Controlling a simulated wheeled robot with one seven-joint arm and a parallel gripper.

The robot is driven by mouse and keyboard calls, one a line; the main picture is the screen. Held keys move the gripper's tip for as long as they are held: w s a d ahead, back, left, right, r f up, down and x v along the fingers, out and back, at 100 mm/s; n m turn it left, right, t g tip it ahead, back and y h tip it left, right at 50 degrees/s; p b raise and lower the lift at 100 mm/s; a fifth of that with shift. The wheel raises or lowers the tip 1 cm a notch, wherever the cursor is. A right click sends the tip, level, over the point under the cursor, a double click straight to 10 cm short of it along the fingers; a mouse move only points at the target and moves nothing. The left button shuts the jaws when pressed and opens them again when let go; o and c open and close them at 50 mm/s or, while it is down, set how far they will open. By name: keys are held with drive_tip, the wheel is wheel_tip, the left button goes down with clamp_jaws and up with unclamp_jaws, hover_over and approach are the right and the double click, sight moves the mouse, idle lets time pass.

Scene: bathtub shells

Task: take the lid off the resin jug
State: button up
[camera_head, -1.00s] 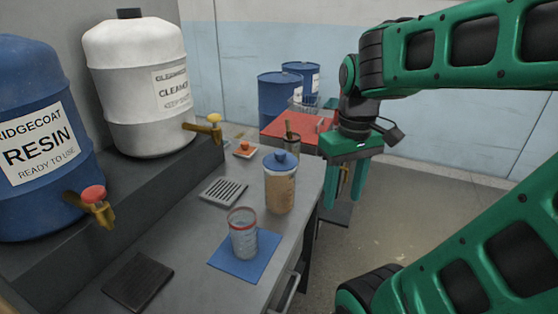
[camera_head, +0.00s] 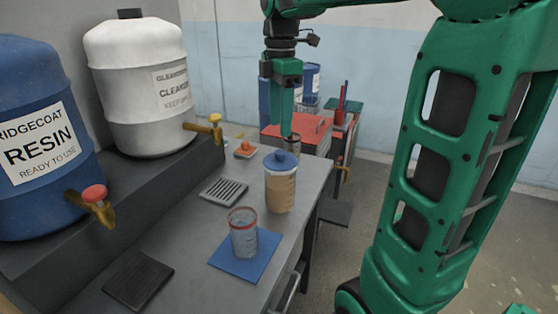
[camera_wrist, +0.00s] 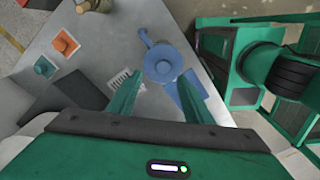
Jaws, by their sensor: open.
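The jug (camera_head: 280,192) holds a tan liquid and stands upright on the grey bench, with its blue lid (camera_head: 281,160) on top. In the wrist view the lid (camera_wrist: 163,63) shows from above as a blue disc with a knob, between and just beyond my fingertips. My gripper (camera_head: 284,128) points down, open and empty, above and beyond the jug in the head view. The fingers (camera_wrist: 160,80) are apart and do not appear to touch the lid. No label can be read on the jug.
A clear red-rimmed beaker (camera_head: 243,235) stands on a blue mat (camera_head: 228,262) in front of the jug. A drain grate (camera_head: 222,191), an orange item (camera_head: 244,149) and a dark pad (camera_head: 138,281) lie on the bench. Large resin (camera_head: 40,150) and cleaner (camera_head: 140,90) drums stand left.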

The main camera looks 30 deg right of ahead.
sight(280, 151)
drive_tip(key=shift+s+f, duration=0.2)
drive_tip(key=shift+f, duration=3.45)
drive_tip(key=c, duration=1.1)
